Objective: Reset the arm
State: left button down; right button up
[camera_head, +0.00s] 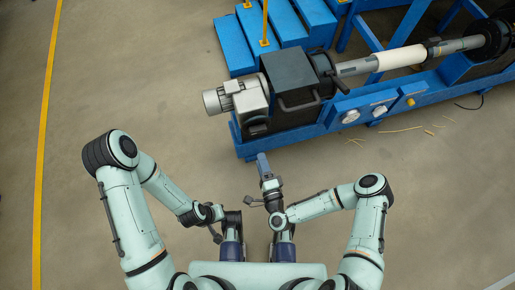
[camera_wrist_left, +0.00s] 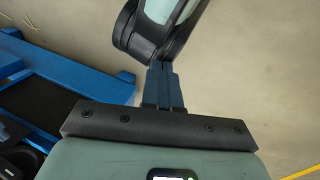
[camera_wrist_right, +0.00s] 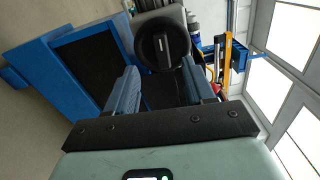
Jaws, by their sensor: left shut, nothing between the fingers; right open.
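My right gripper (camera_head: 263,166) is held out in front of my body, short of the blue winder base. It is open and empty in the right wrist view (camera_wrist_right: 160,86), its two blue fingers apart. My left gripper (camera_wrist_left: 163,86) is shut with its fingers together and nothing between them. In the head view my left arm is folded close to my body, and its fingers are hard to make out there. The winder (camera_head: 289,83) has a dark housing, a light grey motor and a white roll (camera_head: 399,57) on its shaft.
The winder's blue base (camera_head: 340,111) crosses the upper right, with gauges on its front. Blue steps (camera_head: 234,45) and yellow posts stand behind it. A yellow floor line (camera_head: 46,110) runs at the left. Thin yellowish strips lie on the floor at right. The floor around my arms is clear.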

jog(key=shift+v, duration=1)
